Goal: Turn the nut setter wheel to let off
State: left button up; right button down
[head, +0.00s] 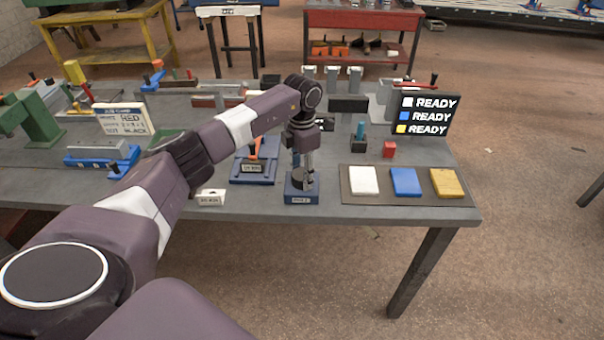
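My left arm reaches from the lower left over the bench. Its gripper (303,168) points straight down above a blue block, and its fingers are small and partly lost against the dark parts. The label is too small to read surely, so I cannot confirm this is the nut setter. My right gripper is out of view.
Left of it stands a blue fixture (240,176) with an orange lever. To the right, a dark mat (405,199) holds white, blue and yellow pads. Behind are a red block (389,149) and a sign (425,115) with three READY lines. The bench front edge is near.

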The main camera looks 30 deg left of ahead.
pick_arm(q)
jog(key=c, duration=0.4)
jog(key=shift+o, duration=0.2)
jog(key=n, duration=0.2)
jog(key=shift+n, duration=0.4)
jog(key=n, duration=0.3)
jog(key=shift+n+b, duration=0.3)
jog(key=shift+b, duration=0.05)
jog(key=n, duration=0.3)
jog(key=shift+n, duration=0.3)
jog(key=n, duration=0.5)
jog(key=shift+r+n+p, duration=0.1)
jog(key=shift+n+p, duration=0.2)
jog(key=shift+p, duration=0.05)
jog(key=n+p, duration=0.1)
jog(key=n, duration=0.4)
jog(key=shift+n, duration=0.3)
